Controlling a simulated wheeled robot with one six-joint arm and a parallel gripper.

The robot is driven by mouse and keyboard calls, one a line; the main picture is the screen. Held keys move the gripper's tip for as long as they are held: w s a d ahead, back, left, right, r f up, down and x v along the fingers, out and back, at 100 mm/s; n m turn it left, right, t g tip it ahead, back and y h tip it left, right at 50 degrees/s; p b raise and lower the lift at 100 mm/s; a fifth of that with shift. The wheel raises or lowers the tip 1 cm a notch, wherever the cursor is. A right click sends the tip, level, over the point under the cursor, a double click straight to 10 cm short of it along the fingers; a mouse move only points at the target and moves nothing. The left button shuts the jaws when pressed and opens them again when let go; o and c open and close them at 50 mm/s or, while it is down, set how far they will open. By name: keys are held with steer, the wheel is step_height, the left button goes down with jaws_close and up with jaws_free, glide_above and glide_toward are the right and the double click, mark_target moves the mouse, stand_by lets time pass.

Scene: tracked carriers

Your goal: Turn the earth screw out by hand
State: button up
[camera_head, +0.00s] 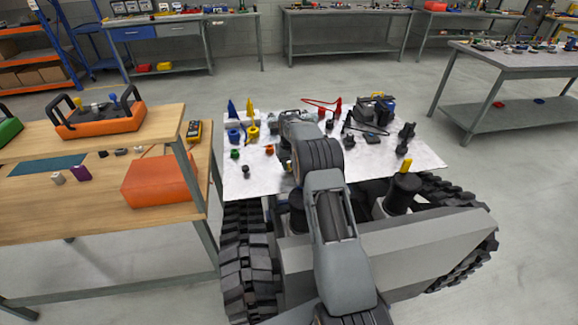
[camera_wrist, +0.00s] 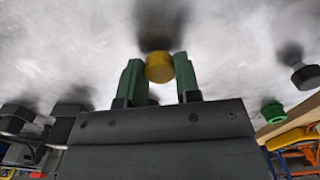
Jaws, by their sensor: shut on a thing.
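My gripper (camera_wrist: 158,78) shows in the wrist view with a green finger on each side of a short yellow round piece. It is shut on this piece, which looks like the head of the earth screw (camera_wrist: 159,67). A dark blurred shape lies right behind the yellow piece, and I cannot tell whether it is a part or a shadow. In the head view my arm reaches over the white work surface (camera_head: 432,159), and it hides the fingertips and the yellow piece. Whether the screw is still in its thread cannot be seen.
A green ring (camera_head: 235,154) and a dark knob (camera_head: 245,172) stand left of my gripper. Blue and yellow cone-topped pieces (camera_head: 251,110) stand farther back, with black parts (camera_head: 404,133) to the right. A wooden bench (camera_head: 40,220) with an orange case (camera_head: 158,180) is close on the left.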

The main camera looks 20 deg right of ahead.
steer(key=n, duration=0.5)
steer(key=shift+f, duration=0.1)
steer(key=n, duration=0.4)
steer(key=shift+n, duration=0.4)
steer(key=o, duration=0.8)
